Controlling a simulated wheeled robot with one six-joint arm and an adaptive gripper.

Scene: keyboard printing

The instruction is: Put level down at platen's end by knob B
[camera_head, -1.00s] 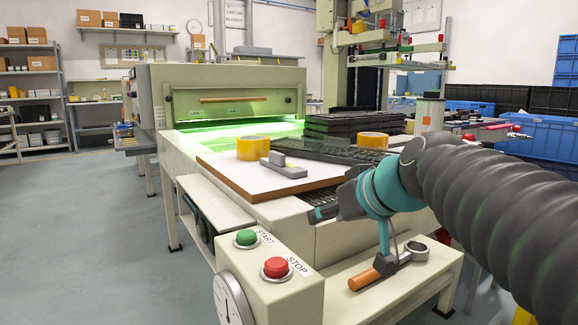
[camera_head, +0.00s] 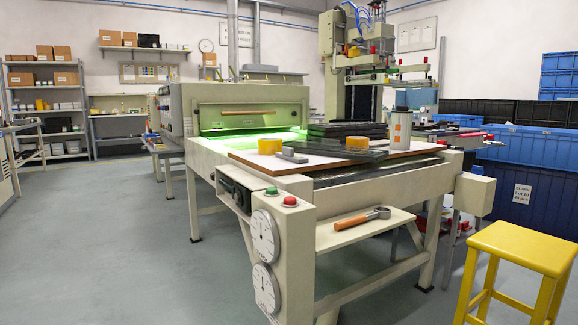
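My gripper and arm are not in view. I cannot pick out a level for certain; a small grey bar-shaped piece (camera_head: 292,155) lies on the white board (camera_head: 255,160) with the brown edge, on top of the machine. No platen, and no knob marked B, can be told apart in this view. Two round dials (camera_head: 265,237) are on the near front post, below a green button (camera_head: 271,191) and a red button (camera_head: 290,201).
Yellow tape rolls (camera_head: 269,145), dark panels (camera_head: 350,153) and a white canister (camera_head: 400,129) stand on the machine top. An orange-handled tool (camera_head: 360,218) lies on the lower shelf (camera_head: 343,237). A yellow stool (camera_head: 525,248) stands front right. The floor at left is open.

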